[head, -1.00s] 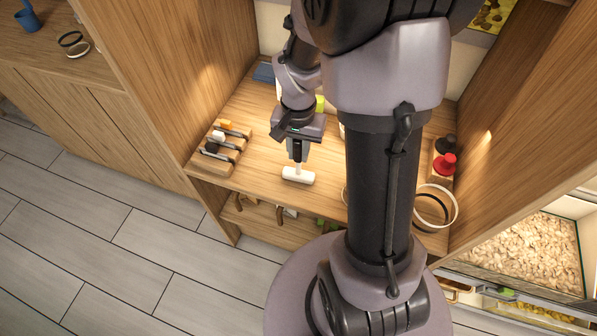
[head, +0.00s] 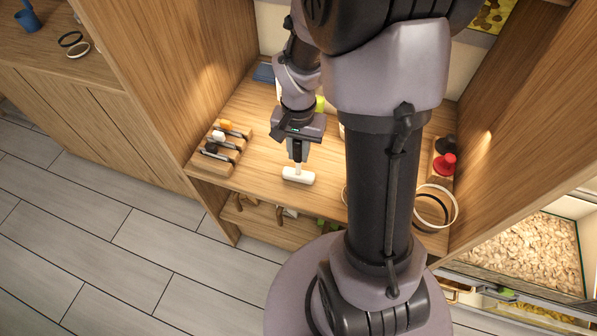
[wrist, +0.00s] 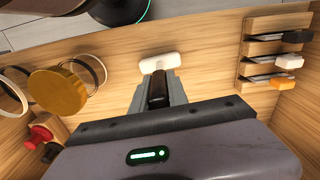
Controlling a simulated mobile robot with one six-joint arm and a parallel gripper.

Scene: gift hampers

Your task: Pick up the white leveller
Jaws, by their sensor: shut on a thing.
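The white leveller (head: 298,175) is a pale bar with a short upright stem, near the front edge of the wooden shelf in the head view. It also shows in the wrist view (wrist: 160,62), just beyond the fingertips. My gripper (head: 297,157) points down above the bar and is shut on the leveller's stem. In the wrist view my gripper (wrist: 158,92) hides most of the stem. I cannot tell whether the bar touches the shelf.
A wooden rack (head: 221,150) with dark-bladed tools stands left of the leveller. At the right are a red-topped piece (head: 444,164) and a round hoop (head: 435,207). A gold disc (wrist: 58,92) shows in the wrist view. Upright wooden panels close both sides.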

